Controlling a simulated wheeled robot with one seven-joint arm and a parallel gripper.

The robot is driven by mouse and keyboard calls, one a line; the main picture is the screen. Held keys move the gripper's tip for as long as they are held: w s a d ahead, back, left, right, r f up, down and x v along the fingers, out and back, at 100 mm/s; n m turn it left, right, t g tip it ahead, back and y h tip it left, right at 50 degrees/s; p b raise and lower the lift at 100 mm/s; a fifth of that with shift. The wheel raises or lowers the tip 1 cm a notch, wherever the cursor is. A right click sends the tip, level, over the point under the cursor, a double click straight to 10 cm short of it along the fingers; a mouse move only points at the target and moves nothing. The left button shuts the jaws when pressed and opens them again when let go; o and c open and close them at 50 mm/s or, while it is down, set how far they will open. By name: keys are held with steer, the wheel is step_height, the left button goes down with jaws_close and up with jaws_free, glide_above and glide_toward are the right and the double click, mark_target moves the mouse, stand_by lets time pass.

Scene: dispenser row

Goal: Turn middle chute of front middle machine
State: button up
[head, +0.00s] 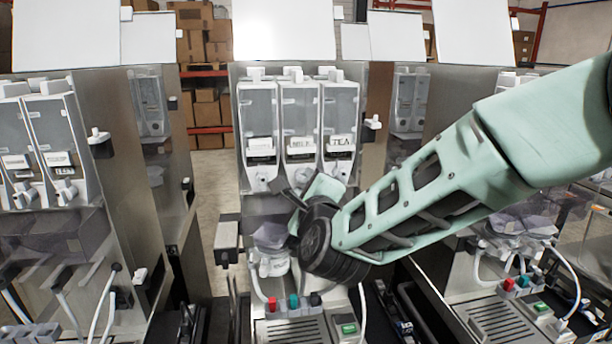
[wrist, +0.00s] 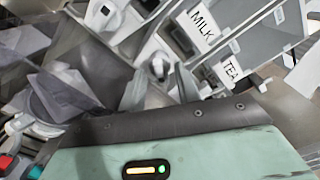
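The front middle machine (head: 240,130) has three clear canisters side by side; the middle one is labelled MILK (wrist: 203,25) and the right one TEA (wrist: 231,70). The middle chute (wrist: 158,68) is a pale knob-like spout below the MILK canister. In the head view my gripper largely hides it. My gripper (wrist: 160,90) is open, with one finger on each side of the middle chute in the wrist view. No finger clearly touches it. In the head view my gripper (head: 310,190) is just below the canisters.
The left chute (head: 262,178) and right chute (head: 336,168) are close on both sides. Other dispensers stand left (head: 45,150) and right (head: 500,300).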

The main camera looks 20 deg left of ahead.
steer(key=shift+w+a, duration=0.15)
steer(key=shift+w, duration=0.05)
jaws_close()
